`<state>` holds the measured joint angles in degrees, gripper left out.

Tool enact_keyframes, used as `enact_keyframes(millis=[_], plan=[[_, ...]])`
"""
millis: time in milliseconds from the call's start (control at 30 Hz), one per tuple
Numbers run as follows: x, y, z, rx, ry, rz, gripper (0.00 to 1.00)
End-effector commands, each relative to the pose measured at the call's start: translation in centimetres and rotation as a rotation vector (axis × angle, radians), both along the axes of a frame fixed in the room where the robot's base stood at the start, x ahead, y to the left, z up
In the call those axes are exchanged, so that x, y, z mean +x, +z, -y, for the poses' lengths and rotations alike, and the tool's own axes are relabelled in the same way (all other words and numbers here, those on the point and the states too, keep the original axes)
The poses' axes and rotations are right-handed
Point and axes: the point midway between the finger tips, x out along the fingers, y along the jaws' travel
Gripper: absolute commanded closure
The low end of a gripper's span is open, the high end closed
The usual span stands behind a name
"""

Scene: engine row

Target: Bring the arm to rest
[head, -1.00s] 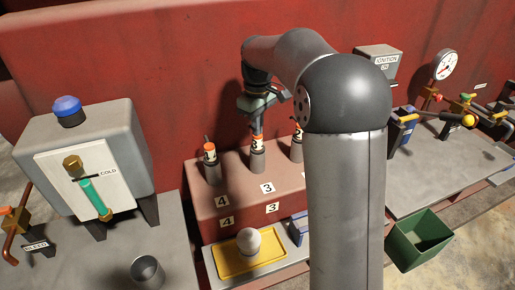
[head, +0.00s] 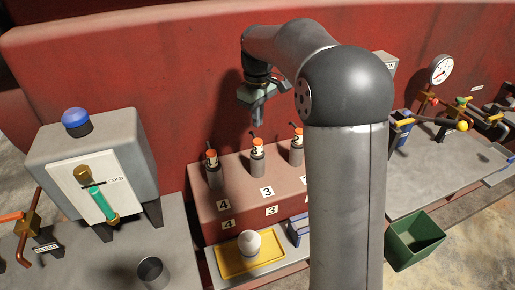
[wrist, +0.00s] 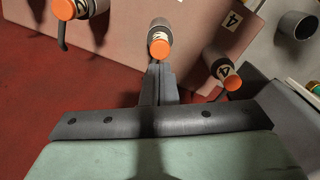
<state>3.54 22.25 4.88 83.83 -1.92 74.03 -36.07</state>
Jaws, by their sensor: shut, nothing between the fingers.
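My gripper (head: 257,119) is shut and empty in the head view, raised above the red engine block (head: 236,213). It hangs a little above the middle plug (head: 257,152), an orange-topped cylinder standing upright in the block, and appears apart from it. In the wrist view my gripper (wrist: 159,70) points at an orange cap (wrist: 159,47). A left plug (head: 212,165) and a right plug (head: 297,147) also stand upright on the block. Part of the block's right side is hidden behind my arm.
A grey box with a blue button (head: 76,121) stands at the left, near a metal cup (head: 151,271). A yellow tray (head: 228,265) holds a white knob (head: 249,243) in front of the block. A green bin (head: 397,247) and a gauge (head: 441,69) are at the right.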

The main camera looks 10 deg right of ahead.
Motion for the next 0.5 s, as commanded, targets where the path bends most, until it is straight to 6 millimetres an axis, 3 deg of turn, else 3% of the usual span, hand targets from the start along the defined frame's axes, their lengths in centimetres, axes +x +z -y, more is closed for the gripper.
enact_keyframes(millis=[167, 500], plan=[[0.01, 1.62, 0.01, 0.0, 0.0, 0.0, 1.0], [0.0, 1.57, 0.0, 0.0, 0.0, 0.0, 1.0]])
